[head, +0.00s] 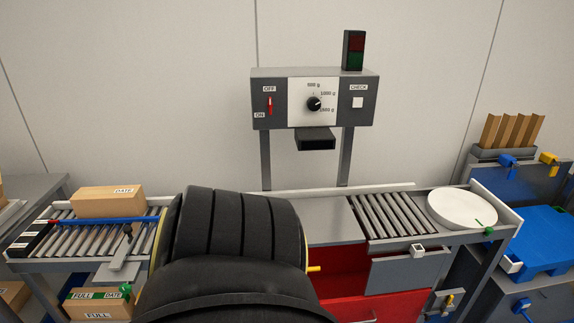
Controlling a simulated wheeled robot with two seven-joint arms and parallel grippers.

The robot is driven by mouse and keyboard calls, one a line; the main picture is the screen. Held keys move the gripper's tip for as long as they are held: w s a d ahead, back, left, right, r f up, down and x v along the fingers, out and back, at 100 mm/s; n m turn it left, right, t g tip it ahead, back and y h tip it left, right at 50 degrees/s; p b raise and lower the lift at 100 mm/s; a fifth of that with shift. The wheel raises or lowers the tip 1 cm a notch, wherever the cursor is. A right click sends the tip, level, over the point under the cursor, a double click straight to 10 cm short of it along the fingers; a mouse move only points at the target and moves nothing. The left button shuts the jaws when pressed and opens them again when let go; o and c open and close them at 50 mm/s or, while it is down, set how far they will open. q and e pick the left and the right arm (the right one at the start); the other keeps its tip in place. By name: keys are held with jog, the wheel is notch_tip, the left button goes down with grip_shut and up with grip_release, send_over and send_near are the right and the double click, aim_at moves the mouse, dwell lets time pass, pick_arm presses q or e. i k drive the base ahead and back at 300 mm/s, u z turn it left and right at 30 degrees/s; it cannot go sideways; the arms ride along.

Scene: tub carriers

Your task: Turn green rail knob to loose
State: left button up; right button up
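A small green handle (487,229) sits on the front rail at the right end of the conveyor, beside a white round plate (462,208). Another small green piece (127,291) shows at lower left in front of a carton. I cannot tell which one is the green rail knob, nor whether either is set loose or tight. A blue rail (110,220) with a red end runs across the left rollers, with a grey bracket (124,250) in front of it. A large black arm part, mine, fills the lower middle and hides the conveyor there. Neither gripper shows.
A control box (312,97) with a dial and a red switch stands behind the conveyor. A carton (108,201) rests on the left rollers. A red drawer unit (345,278) is below. A blue tub (545,240) is at the right. The right rollers (392,214) are clear.

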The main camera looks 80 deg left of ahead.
aim_at(126, 288)
jog(key=u, duration=1.65)
jog(key=k, duration=1.45)
jog(key=u, duration=0.7)
